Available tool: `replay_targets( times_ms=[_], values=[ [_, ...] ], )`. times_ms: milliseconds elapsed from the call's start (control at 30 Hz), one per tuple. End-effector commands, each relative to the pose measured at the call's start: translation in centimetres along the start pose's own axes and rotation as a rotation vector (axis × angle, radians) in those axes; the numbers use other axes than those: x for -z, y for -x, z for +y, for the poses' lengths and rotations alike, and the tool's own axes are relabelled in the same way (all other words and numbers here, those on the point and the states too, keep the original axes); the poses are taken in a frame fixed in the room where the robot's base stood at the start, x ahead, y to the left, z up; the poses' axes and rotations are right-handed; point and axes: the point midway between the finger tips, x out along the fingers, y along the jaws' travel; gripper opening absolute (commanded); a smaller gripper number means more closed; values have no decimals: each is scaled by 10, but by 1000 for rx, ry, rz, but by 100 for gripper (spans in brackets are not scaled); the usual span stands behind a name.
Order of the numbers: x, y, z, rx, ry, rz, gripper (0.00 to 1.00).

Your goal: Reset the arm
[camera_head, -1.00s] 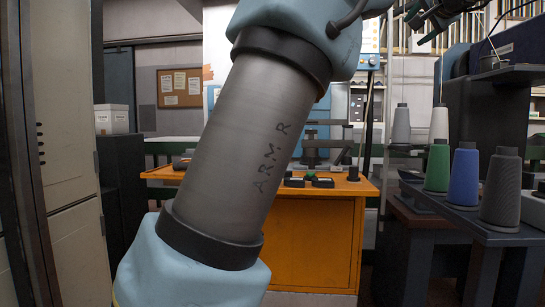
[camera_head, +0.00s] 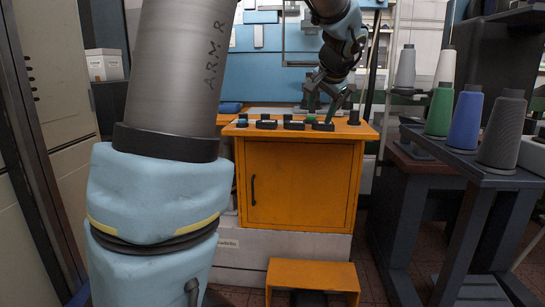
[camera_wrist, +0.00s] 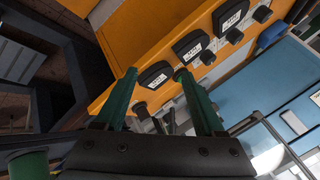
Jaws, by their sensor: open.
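My gripper (camera_head: 322,108) is over the back right of the orange cabinet's top in the head view, pointing down, with its jaws apart. In the wrist view my gripper (camera_wrist: 156,75) shows two green fingers spread apart with nothing held between them. Beyond the fingers are the orange cabinet top and several black labelled blocks (camera_wrist: 193,45). The gap between the fingertips and the blocks is hard to judge.
The orange cabinet (camera_head: 300,180) carries a row of black blocks (camera_head: 266,124), one with a green top. An orange step (camera_head: 312,275) stands before it. At right a dark table (camera_head: 460,172) holds green (camera_head: 439,110), blue (camera_head: 465,120) and grey (camera_head: 502,130) thread cones.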

Motion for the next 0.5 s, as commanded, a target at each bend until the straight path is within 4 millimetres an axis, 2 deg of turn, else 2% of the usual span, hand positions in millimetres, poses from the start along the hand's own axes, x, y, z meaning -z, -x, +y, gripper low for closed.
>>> replay_targets(
  times_ms=[33, 200, 300, 500],
  values=[
    [-39, -16, 3, -43, 50, -57, 71],
    [-154, -45, 31, -181, 245, -214, 71],
    [-213, -50, 51, -242, 363, -293, 71],
    [-299, -44, 88, -313, 569, -411, 71]
  ],
)
